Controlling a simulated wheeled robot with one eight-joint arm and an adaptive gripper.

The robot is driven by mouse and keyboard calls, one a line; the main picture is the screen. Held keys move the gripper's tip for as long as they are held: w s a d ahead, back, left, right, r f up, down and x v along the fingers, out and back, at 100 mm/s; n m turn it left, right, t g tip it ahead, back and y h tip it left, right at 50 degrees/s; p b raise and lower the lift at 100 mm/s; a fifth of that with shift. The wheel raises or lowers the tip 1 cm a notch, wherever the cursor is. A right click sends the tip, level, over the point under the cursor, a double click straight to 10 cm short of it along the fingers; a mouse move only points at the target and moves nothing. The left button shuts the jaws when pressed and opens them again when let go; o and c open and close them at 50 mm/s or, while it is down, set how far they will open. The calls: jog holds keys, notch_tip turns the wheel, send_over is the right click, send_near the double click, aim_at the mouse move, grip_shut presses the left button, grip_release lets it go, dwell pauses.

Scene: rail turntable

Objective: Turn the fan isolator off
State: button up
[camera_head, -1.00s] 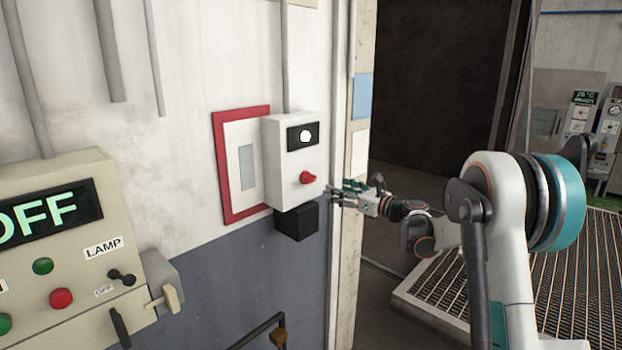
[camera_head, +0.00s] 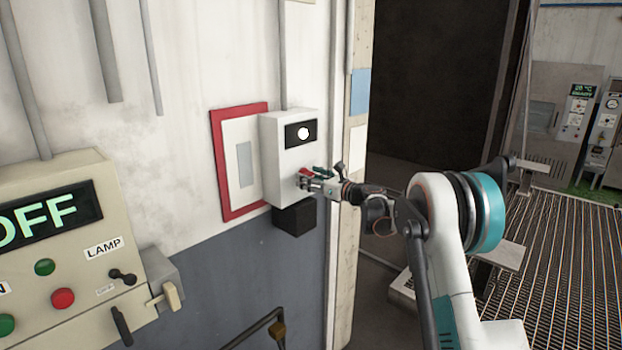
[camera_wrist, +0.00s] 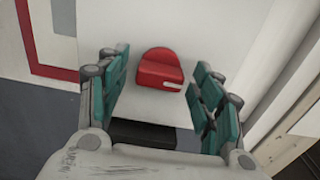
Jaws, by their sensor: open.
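The fan isolator is a white wall box (camera_head: 281,163) with a black window and a round white light at its top. Its red rotary knob (camera_wrist: 160,70) shows whole in the wrist view, with a white mark at its lower right. In the head view the knob (camera_head: 304,172) is mostly hidden by my gripper (camera_head: 307,180). My gripper (camera_wrist: 162,92) is open, with its green fingers on either side of the knob. A gap shows between the knob and each finger. I cannot tell whether the fingertips touch the box face.
A red-framed panel (camera_head: 216,150) is on the wall left of the box, and a black block (camera_head: 295,218) sits below it. A beige control panel (camera_head: 60,240) with an OFF display, buttons and levers stands at the left. A door frame (camera_head: 345,250) is close on the right.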

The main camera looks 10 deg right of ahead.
jog(key=shift+c, duration=0.6)
jog(key=c, duration=0.9)
jog(key=shift+c, duration=0.2)
jog(key=n+b, duration=0.9)
jog(key=n, duration=0.8)
jog(key=shift+n+b, duration=0.35)
jog(key=shift+n, duration=0.05)
